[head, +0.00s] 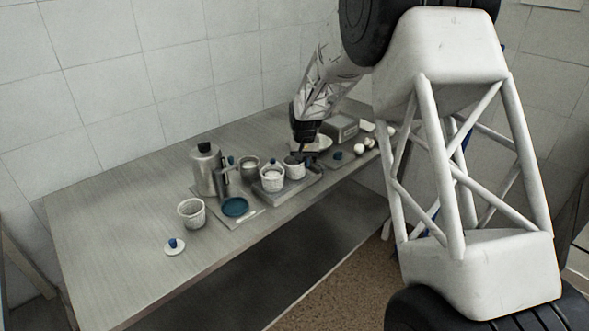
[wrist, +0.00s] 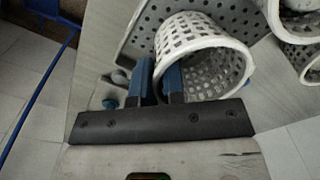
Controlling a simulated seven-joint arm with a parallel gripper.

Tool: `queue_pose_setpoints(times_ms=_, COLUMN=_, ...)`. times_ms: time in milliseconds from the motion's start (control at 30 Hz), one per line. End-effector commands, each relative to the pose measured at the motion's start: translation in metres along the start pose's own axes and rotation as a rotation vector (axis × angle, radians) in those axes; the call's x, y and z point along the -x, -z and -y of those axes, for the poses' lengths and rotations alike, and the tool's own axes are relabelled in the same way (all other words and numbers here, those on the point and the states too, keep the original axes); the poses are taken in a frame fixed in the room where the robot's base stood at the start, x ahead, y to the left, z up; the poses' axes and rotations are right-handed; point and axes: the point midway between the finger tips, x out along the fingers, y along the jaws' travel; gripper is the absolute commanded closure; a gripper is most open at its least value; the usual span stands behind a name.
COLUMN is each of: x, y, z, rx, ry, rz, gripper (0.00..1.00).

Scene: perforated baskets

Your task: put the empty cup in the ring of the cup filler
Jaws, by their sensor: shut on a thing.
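My gripper (wrist: 160,72) is shut on the wall of a white perforated cup (wrist: 207,35) in the wrist view. One blue finger is at the cup's inside and the other outside. The cup lies tilted in that view, its open mouth towards the camera, and looks empty. In the head view my gripper (head: 304,154) is at the right of this cup (head: 294,170), over a grey perforated tray (head: 300,190). A metal canister with a black cap (head: 206,172) and a dark upright part (head: 228,180) stand to the left. I cannot make out a ring there.
More perforated cups (head: 272,182) (head: 191,213) stand close by. A teal disc (head: 235,207) and a white lid with blue knob (head: 175,248) lie in front. A grey box (head: 341,127) and white balls (head: 364,145) are at the right. The table's left part is clear.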

Motion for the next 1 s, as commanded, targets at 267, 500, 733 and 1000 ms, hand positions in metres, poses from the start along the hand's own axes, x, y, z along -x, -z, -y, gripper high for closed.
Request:
queue_pose_setpoints(times_ms=267, x=0.013, y=0.000, z=0.000, rx=0.000, ry=0.000, rz=-0.001, gripper=1.00)
queue_pose_setpoints(times_ms=500, x=0.023, y=0.000, z=0.000, rx=0.000, ry=0.000, rz=-0.002, gripper=1.00)
queue_pose_setpoints(times_ms=733, x=0.033, y=0.000, z=0.000, rx=0.000, ry=0.000, rz=-0.001, gripper=1.00)
queue_pose_setpoints(times_ms=1000, x=0.044, y=0.000, z=0.000, rx=0.000, ry=0.000, rz=-0.001, gripper=1.00)
